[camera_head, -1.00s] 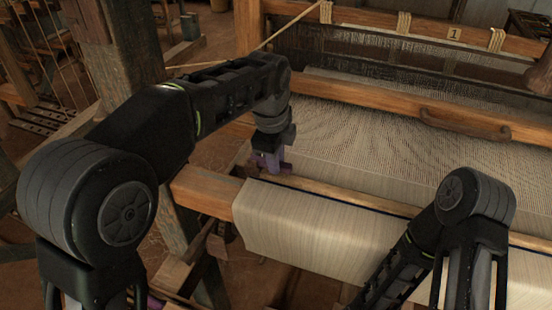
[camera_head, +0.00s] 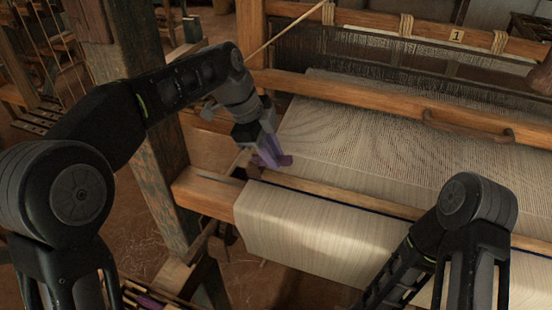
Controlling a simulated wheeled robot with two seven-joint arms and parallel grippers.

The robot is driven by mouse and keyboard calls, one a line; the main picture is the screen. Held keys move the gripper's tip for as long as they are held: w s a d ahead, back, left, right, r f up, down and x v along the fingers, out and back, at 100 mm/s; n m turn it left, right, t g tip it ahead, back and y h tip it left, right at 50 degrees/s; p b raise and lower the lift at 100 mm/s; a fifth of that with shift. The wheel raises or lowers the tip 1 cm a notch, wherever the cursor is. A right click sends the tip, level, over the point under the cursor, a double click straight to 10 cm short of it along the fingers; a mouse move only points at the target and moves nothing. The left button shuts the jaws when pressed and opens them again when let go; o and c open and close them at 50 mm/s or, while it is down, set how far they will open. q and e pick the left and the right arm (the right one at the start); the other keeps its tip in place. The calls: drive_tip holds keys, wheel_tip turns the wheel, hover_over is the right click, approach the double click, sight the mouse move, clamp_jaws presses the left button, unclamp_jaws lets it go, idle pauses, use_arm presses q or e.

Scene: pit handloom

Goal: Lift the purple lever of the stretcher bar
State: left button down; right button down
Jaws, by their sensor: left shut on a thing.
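The purple lever (camera_head: 270,150) shows at the left edge of the woven cloth, just behind the front wooden beam. My left gripper (camera_head: 262,147) reaches down to it from the upper left and is shut on it. The gripper is tilted, and its fingers partly hide the lever. I cannot make out the rest of the stretcher bar clearly. My right arm is at the lower right in front of the cloth, and its gripper is out of the picture.
The front beam (camera_head: 208,190) carries cloth (camera_head: 320,235) hanging over its front. The warp (camera_head: 400,140) stretches behind it. A wooden beam with a curved handle (camera_head: 465,124) crosses above the warp. A thick loom post (camera_head: 160,185) stands at the left, close to my left arm.

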use_arm(q)
drive_tip(key=shift+w+a+r+g+h+b, duration=0.15)
drive_tip(key=shift+a+r+h+b, duration=0.25)
drive_tip(key=shift+h, duration=0.4)
drive_tip(key=shift+w+a+r+g+h+b, duration=0.2)
drive_tip(key=shift+h+b, duration=0.25)
drive_tip(key=shift+h, duration=0.35)
drive_tip(key=shift+s, duration=0.15)
